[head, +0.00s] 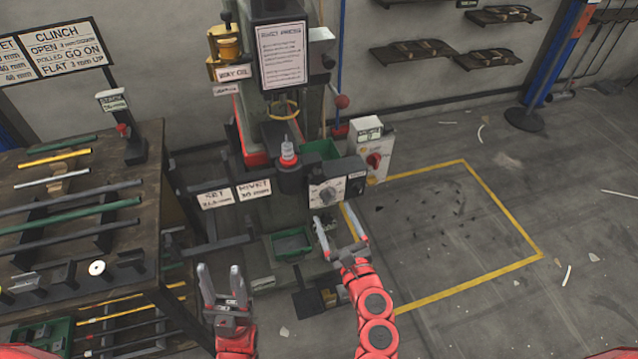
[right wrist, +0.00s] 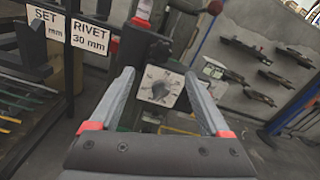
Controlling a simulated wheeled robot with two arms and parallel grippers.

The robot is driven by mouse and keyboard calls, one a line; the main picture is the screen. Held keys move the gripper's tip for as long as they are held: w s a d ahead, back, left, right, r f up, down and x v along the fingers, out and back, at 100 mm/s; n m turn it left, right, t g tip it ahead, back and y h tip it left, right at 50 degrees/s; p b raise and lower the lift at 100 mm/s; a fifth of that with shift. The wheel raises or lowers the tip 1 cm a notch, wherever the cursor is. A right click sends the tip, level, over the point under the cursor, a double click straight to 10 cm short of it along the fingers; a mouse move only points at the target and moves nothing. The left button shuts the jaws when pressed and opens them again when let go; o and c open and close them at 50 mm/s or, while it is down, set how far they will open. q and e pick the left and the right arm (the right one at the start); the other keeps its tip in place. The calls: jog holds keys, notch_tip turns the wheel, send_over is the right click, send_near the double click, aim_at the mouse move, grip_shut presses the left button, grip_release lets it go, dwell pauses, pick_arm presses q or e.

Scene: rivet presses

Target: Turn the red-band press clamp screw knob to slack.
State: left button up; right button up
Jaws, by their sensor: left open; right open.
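The press (head: 285,100) stands at the back centre, with a red part low on its left side. On its front is a pale square plate (head: 322,196) with a dark knob (head: 328,192); which control is the clamp screw is not readable. In the right wrist view the same knob (right wrist: 161,88) shows between my fingers, beyond their tips. My right gripper (head: 338,222) is open and empty, just below and in front of the plate, apart from the knob. My left gripper (head: 221,275) is open and empty, lower left of the press.
A white box with a red knob (head: 374,160) stands right of the plate. SET and RIVET signs (head: 254,189) stand left of the plate. A green tray (head: 292,245) sits below. A rack of bars (head: 80,210) fills the left; the yellow-lined floor (head: 450,230) is open.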

aim_at(318, 180)
jog(key=p+x, duration=0.1)
jog(key=x, duration=0.9)
jog(key=shift+w+a, duration=0.1)
jog(key=shift+w, duration=0.55)
jog(key=shift+w+a, duration=0.1)
jog(key=shift+w, duration=0.05)
grip_shut()
